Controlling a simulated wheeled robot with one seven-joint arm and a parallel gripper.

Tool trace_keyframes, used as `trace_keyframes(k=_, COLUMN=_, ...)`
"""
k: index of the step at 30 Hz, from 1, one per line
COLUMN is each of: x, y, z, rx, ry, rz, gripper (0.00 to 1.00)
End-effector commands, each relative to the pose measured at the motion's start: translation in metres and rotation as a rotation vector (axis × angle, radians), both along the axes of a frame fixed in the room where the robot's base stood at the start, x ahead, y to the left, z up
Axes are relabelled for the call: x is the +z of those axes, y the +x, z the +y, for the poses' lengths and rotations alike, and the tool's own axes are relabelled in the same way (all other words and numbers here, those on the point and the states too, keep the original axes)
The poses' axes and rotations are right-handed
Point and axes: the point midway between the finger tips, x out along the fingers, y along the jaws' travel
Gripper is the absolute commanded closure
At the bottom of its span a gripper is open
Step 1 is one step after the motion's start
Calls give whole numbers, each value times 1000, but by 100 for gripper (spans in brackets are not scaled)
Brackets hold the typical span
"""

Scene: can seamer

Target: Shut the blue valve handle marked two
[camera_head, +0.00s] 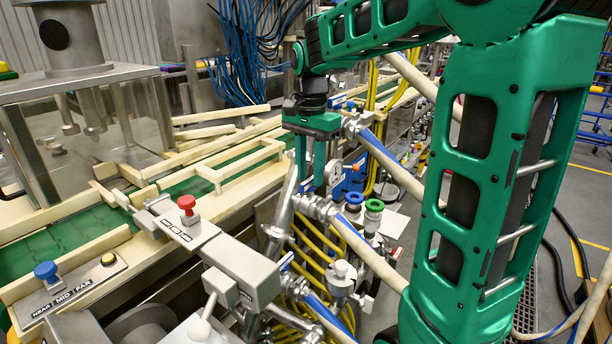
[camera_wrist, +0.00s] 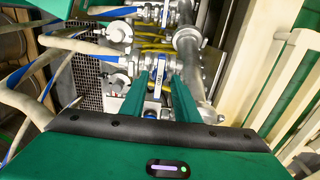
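My gripper (camera_head: 312,165) points down over the row of pipe valves right of the conveyor. In the wrist view its two green fingers (camera_wrist: 160,85) stand apart, with a gap between them. A valve handle with a blue and white face (camera_wrist: 158,82) shows in that gap, running lengthwise between the fingers. I cannot tell whether either finger touches it. Another blue-faced handle (camera_wrist: 164,14) sits on the valve farther up the picture. No number is readable on either handle. In the head view the valve nearest below my gripper (camera_head: 318,208) is partly hidden.
White hoses with blue ends (camera_head: 372,255) run from the valves, with yellow hoses below. A thick metal pipe (camera_wrist: 190,55) stands close right of the fingers. A grey bracket with a red knob (camera_head: 187,204) and the green conveyor (camera_head: 60,238) lie left. Free floor is at far right.

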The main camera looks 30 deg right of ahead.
Motion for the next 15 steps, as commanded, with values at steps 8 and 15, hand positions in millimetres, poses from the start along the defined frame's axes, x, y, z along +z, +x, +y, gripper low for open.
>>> trace_keyframes(k=8, x=51, y=1, z=0, rx=1, ry=0, rz=-4, gripper=72)
trace_keyframes(k=15, x=86, y=2, z=0, rx=1, ry=0, rz=-2, gripper=72)
